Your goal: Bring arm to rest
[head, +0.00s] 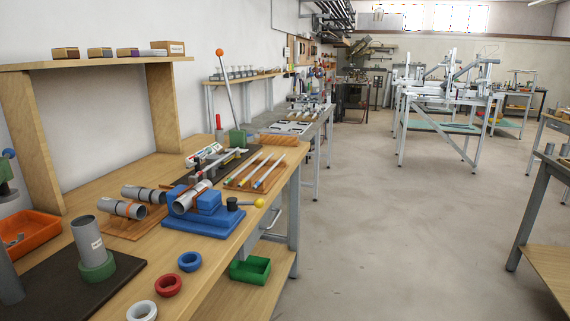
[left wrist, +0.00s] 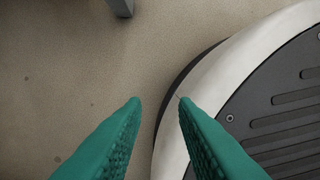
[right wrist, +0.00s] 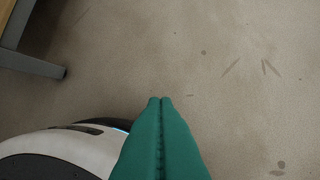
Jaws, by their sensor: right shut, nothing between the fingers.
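My left gripper (left wrist: 159,100) shows in the left wrist view as two green fingers with a clear gap between the tips. It is open and empty, pointing down over the bare floor and beside the rim of my own round base. My right gripper (right wrist: 160,100) shows in the right wrist view with its two green fingers pressed together. It is shut with nothing between the fingers, above bare floor next to my base. Neither gripper shows in the head view.
A wooden workbench (head: 221,236) runs along the left wall with a blue vise (head: 203,215), tubes and rings on it. A green bin (head: 250,268) sits on its lower shelf. A bench leg (right wrist: 40,66) is near my right gripper. The floor (head: 400,230) ahead is clear.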

